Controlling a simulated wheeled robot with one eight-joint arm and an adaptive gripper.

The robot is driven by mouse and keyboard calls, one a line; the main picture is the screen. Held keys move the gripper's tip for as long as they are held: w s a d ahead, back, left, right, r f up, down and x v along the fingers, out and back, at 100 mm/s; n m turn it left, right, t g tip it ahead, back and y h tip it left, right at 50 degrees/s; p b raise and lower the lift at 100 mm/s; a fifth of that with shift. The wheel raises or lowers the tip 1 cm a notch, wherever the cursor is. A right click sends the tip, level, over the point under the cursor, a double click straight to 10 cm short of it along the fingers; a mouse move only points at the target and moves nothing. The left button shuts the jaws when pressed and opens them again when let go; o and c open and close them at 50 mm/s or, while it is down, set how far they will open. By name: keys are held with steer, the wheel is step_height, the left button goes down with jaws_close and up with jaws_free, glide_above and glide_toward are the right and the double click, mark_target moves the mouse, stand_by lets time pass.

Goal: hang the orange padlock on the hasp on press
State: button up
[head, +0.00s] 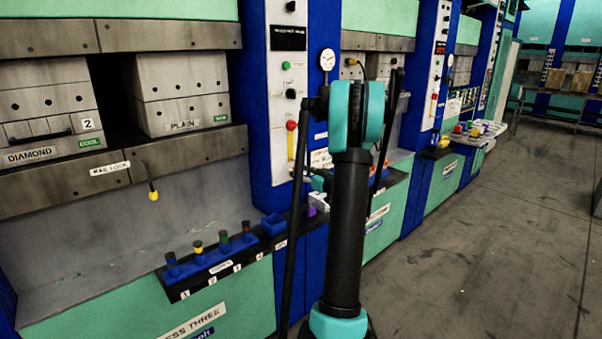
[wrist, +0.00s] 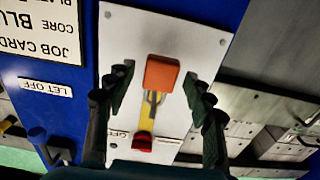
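The orange padlock (wrist: 162,72) shows in the wrist view against a white panel. Its shackle (wrist: 153,100) points toward the yellow strip (wrist: 150,126), which has a red knob (wrist: 143,142). The shackle overlaps the strip; I cannot tell whether it passes through a hasp. My gripper (wrist: 158,82) is open, one finger on each side of the padlock, with a visible gap on both sides. In the head view the same kind of panel (head: 283,90) has a red knob (head: 291,125) above a yellow strip (head: 291,147). My arm hides the padlock there.
A blue rack (head: 225,257) with several coloured pegs stands on the left press's ledge. Yellow pendant (head: 153,195) hangs above it. A gauge (head: 327,60) sits on the blue column. Open floor (head: 490,240) lies to the right.

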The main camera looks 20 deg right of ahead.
steer(key=v, duration=1.2)
steer(key=s+a+f+g, duration=0.3)
steer(key=a, duration=0.4)
steer(key=s+a+f+m+g, duration=0.1)
steer(key=s+a+f+g, duration=0.15)
steer(key=a, duration=0.55)
steer(key=s+a+f+g, duration=0.3)
steer(key=s+a, duration=0.1)
steer(key=a, duration=0.3)
steer(key=s+a+f+m+g+h, duration=0.1)
steer(key=s+f+g+h, duration=0.1)
steer(key=s, duration=0.7)
steer(key=s+a+f+m+g+h, duration=0.1)
steer(key=s+f+h, duration=0.3)
steer(key=s, duration=0.6)
steer(key=shift+a+f+m+g, duration=0.2)
steer(key=shift+f+m+g, duration=0.4)
steer(key=shift+f, duration=0.3)
steer(key=shift+d, duration=0.1)
